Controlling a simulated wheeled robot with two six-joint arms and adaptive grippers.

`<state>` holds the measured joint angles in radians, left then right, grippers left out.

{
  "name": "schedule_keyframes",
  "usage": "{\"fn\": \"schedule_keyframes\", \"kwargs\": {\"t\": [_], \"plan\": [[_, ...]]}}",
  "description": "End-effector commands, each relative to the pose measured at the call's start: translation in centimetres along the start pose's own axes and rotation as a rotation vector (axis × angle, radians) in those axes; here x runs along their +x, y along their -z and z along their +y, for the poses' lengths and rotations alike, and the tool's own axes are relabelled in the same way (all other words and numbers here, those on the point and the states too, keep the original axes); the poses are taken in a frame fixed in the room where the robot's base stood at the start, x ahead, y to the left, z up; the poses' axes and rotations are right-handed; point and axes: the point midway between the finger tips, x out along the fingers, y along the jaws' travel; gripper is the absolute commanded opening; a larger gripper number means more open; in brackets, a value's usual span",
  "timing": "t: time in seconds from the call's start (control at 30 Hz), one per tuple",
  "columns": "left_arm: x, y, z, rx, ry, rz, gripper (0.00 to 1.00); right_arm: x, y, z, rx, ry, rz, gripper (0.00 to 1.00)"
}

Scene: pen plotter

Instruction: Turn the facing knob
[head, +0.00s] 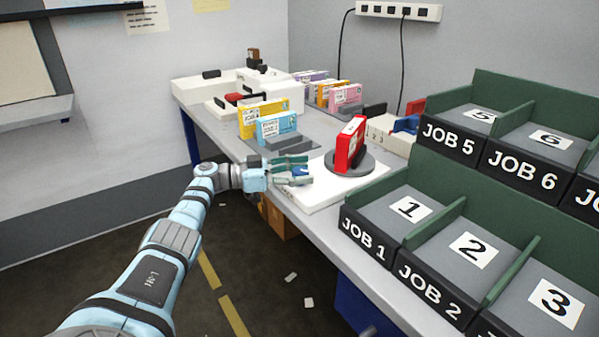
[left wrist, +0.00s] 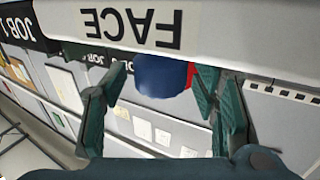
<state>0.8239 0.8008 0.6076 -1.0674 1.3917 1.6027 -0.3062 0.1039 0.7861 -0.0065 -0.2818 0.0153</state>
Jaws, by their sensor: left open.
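The facing knob (left wrist: 162,76) is a round blue knob beside the upside-down word FACE on a white panel (left wrist: 225,22) in the left wrist view. My left gripper (head: 291,170) is open in the head view, at the front left edge of the white base (head: 318,198). In the left wrist view its green fingers (left wrist: 160,85) stand on either side of the knob, with gaps showing; I cannot tell whether either touches it. A red case (head: 348,148) stands on the grey round plate (head: 372,166) of the base. My right gripper is not in view.
Green job bins (head: 432,212) with grey floors fill the right side of the bench. Yellow, blue and pink cartons (head: 277,127) stand behind the base. A white machine (head: 225,88) is at the far end. The floor left of the bench is mostly clear.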

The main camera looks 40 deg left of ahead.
Motion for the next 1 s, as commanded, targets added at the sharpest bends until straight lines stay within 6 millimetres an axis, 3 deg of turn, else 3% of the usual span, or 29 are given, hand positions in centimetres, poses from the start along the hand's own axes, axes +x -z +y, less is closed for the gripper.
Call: {"fn": "schedule_keyframes", "kwargs": {"t": [0.17,0.4,0.5,0.7,1.0], "plan": [[-1.6,-0.1,-0.1,0.000,0.003,-0.002,0.54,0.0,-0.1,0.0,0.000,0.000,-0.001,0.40],[-8.4,0.0,-0.1,-0.002,0.005,-0.001,0.54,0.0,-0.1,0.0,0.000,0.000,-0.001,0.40],[-10.5,0.2,-0.1,0.000,0.004,0.003,0.54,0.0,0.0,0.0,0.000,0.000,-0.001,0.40],[-11.8,0.1,0.3,-0.002,-0.008,0.003,0.54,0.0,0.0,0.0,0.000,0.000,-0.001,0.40],[-11.8,-0.1,0.3,-0.003,-0.006,0.003,0.54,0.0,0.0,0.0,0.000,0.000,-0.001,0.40]]}}
